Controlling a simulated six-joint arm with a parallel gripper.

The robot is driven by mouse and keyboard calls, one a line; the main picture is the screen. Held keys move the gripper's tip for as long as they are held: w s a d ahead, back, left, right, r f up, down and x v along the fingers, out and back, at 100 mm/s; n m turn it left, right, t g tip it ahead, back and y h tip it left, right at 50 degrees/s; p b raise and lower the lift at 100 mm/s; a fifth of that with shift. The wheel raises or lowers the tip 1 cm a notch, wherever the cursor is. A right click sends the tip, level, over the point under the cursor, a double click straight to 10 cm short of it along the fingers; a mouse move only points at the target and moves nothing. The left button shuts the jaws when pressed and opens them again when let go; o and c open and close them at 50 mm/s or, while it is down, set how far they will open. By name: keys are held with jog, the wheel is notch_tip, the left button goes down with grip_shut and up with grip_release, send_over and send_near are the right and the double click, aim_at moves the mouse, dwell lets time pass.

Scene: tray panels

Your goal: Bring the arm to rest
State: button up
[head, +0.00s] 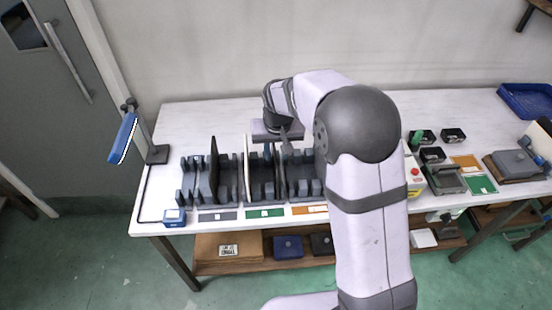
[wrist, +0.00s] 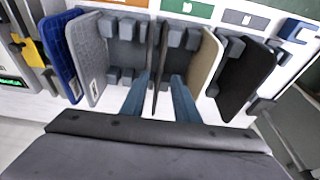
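My gripper (head: 277,152) points down over the slotted dark grey rack (head: 186,197) on the white bench. In the wrist view its two blue-grey fingers (wrist: 160,95) stand apart, on either side of a thin dark panel (wrist: 155,62) seen nearly edge-on. A gap seems to show beside each finger; contact is hard to judge. The panel stands upright in the rack. A cream panel (wrist: 207,60) and a black panel (wrist: 246,82) stand to its right in the wrist view. A grey panel (wrist: 88,55) and a blue panel (wrist: 60,55) stand to its left.
A blue lamp-like device (head: 124,138) on a stand is at the bench's left end. Small black bins (head: 453,135), a green card (head: 481,184) and a grey device (head: 512,165) lie to the right. The bench behind the rack is clear. My arm hides the rack's right part.

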jog(key=shift+s+r, duration=0.1)
jog(key=shift+r, duration=0.25)
jog(key=shift+s+d, duration=0.15)
jog(key=shift+s, duration=0.05)
jog(key=s+d+f+g, duration=0.1)
jog(key=s+d, duration=0.3)
jog(key=s, duration=0.9)
jog(key=s+d+f+g, duration=0.15)
jog(key=s+d, duration=0.35)
jog(key=s, duration=0.8)
notch_tip(320, 180, down, 39)
jog(key=b, duration=3.9)
jog(key=shift+a, duration=0.15)
jog(key=shift+s+r, duration=0.1)
jog(key=shift+r, duration=0.05)
